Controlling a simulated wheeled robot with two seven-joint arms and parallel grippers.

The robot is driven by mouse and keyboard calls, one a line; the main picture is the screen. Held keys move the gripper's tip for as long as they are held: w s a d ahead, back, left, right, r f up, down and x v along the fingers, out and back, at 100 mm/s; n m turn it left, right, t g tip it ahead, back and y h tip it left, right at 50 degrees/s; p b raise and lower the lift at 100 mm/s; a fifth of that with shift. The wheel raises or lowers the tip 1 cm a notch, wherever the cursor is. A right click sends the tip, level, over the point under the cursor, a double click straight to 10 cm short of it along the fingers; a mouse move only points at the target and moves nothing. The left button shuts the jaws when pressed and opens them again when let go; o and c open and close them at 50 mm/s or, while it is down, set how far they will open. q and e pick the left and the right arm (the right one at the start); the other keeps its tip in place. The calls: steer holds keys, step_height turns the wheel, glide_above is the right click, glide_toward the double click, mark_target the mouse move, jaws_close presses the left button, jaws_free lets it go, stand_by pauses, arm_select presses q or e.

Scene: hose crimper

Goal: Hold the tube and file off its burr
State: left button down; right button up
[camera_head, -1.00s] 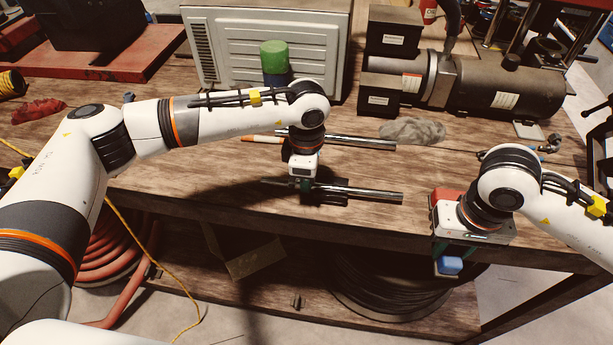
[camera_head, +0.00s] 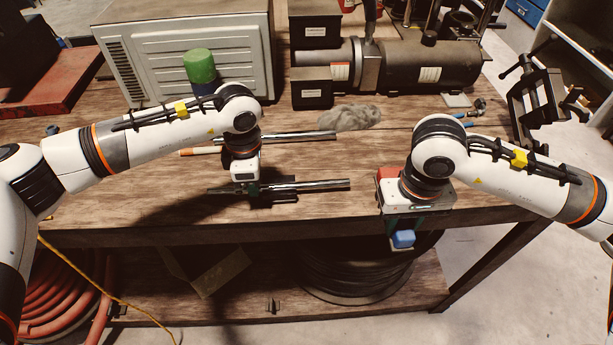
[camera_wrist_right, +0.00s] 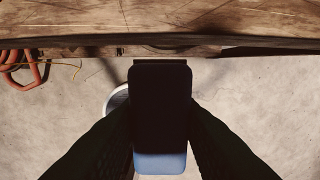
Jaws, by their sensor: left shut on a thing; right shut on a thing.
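A shiny metal tube (camera_head: 322,185) extends left to right near the table's front edge. My left gripper (camera_head: 256,192) is shut on it near its middle, and its right end sticks out free. My right gripper (camera_head: 403,226) is shut on a blue-ended block (camera_head: 403,239), in front of the table edge and to the right of the tube's end. In the right wrist view, the dark block with a blue end (camera_wrist_right: 160,163) sits between two dark fingers. I cannot tell its exact kind. A burr is too small to see.
Another shiny tube (camera_head: 305,136) lies behind the held one. A lower shelf holds a black hose coil (camera_head: 345,268).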

stand_by(0.5)
steer(key=w+a+r, duration=0.3)
steer(key=w+a, duration=0.3)
steer(key=w, duration=0.2)
step_height(320, 180, up, 4)
glide_above(321, 182)
steer(key=shift+d+f, duration=0.1)
steer(key=shift+f, duration=3.1)
steer(key=shift+w+d+f, duration=0.1)
steer(key=shift+d+f, duration=0.35)
steer(key=shift+f, duration=0.2)
steer(key=shift+d, duration=2.65)
steer(key=shift+a, duration=3.2)
step_height(321, 182, up, 8)
steer(key=shift+d, duration=0.1)
